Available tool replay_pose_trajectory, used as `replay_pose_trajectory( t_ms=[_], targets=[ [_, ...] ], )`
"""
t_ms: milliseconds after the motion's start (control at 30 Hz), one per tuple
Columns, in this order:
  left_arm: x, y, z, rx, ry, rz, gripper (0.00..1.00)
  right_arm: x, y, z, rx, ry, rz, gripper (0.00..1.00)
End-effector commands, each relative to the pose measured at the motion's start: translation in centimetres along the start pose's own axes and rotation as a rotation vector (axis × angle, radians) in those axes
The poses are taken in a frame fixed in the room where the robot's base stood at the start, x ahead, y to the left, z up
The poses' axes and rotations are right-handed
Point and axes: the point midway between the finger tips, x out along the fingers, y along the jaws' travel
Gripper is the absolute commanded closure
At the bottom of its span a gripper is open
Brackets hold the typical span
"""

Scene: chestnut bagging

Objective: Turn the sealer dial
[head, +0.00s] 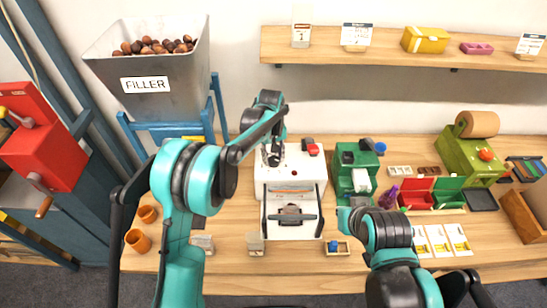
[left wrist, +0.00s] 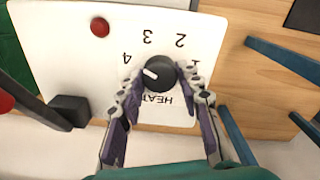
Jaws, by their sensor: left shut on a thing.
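The sealer (head: 309,181) is a white box in the middle of the table. In the left wrist view its white panel (left wrist: 75,45) carries a round black dial (left wrist: 158,80) with the numbers 1 to 4 and the word HEAT around it, seen upside down. The dial's white pointer is turned roughly toward the 4. My left gripper (head: 272,158) is over the sealer's top left part. In the left wrist view its fingers (left wrist: 158,92) are shut on the dial, one on each side. In the head view the dial is hidden by my gripper.
A green machine (head: 352,170) stands right of the sealer. The FILLER hopper (head: 147,85) holds chestnuts at the back left. Orange cups (head: 138,240) stand at the left edge. A shelf (head: 400,50) runs along the wall.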

Motion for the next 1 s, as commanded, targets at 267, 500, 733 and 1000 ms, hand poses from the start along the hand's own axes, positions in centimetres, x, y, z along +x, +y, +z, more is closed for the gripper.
replay_pose_trajectory(
  t_ms=[267,500,733,1000],
  targets=[
    [0.01,0.01,0.02,-0.150,0.006,0.000,0.94,0.12,0.00,0.09,0.000,0.000,0.000,1.00],
    [0.00,0.02,0.03,-0.209,0.008,0.000,0.94,0.15,0.00,0.10,0.000,0.000,0.000,1.00],
    [-0.01,0.02,0.03,-0.222,0.008,0.000,0.94,0.15,0.00,0.11,0.000,0.000,0.000,1.00],
    [-0.01,0.01,0.03,-0.221,0.008,0.000,0.57,0.15,0.00,0.11,0.000,0.000,0.000,1.00]
  ],
)
